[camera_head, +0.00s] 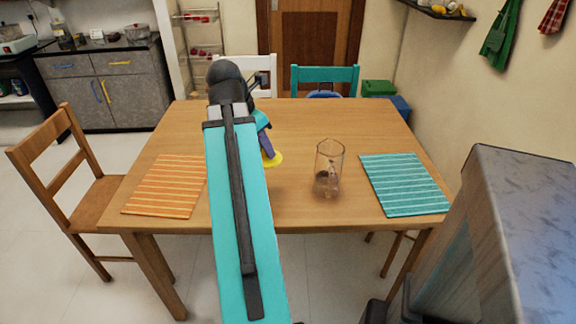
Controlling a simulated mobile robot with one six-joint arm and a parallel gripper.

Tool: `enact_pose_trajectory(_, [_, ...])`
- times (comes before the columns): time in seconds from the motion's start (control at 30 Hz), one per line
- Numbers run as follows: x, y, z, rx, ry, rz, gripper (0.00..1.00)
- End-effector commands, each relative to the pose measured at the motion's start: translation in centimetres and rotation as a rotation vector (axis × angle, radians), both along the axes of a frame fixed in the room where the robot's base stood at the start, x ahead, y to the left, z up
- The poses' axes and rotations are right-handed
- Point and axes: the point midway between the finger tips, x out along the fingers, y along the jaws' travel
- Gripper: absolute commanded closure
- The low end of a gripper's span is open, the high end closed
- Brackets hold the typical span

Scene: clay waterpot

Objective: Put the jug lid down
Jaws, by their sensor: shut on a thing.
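The jug lid (274,160) is a yellow disc just right of my arm, over the middle of the wooden table. My gripper (267,149) is shut on the lid and points down; my arm hides much of it. I cannot tell whether the lid touches the tabletop or hangs just above it. The clear glass jug (328,168) stands upright on the table to the right of the lid, apart from it. The jug's top is open and something dark lies near its bottom.
The wooden table (300,125) has an orange striped mat (165,185) at left and a teal striped mat (404,184) at right. The tabletop behind the jug is clear. Chairs stand at the left (75,170) and at the back (325,78).

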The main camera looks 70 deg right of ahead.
Motion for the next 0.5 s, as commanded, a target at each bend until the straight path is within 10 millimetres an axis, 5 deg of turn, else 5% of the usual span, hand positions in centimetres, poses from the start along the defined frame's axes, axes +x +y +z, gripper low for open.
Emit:
enact_pose_trajectory(0.2, [-2.3,-0.5,-3.9,0.001,0.001,0.001,1.0])
enact_pose_trajectory(0.5, [-3.3,-0.7,-6.9,0.0,0.0,0.003,1.0])
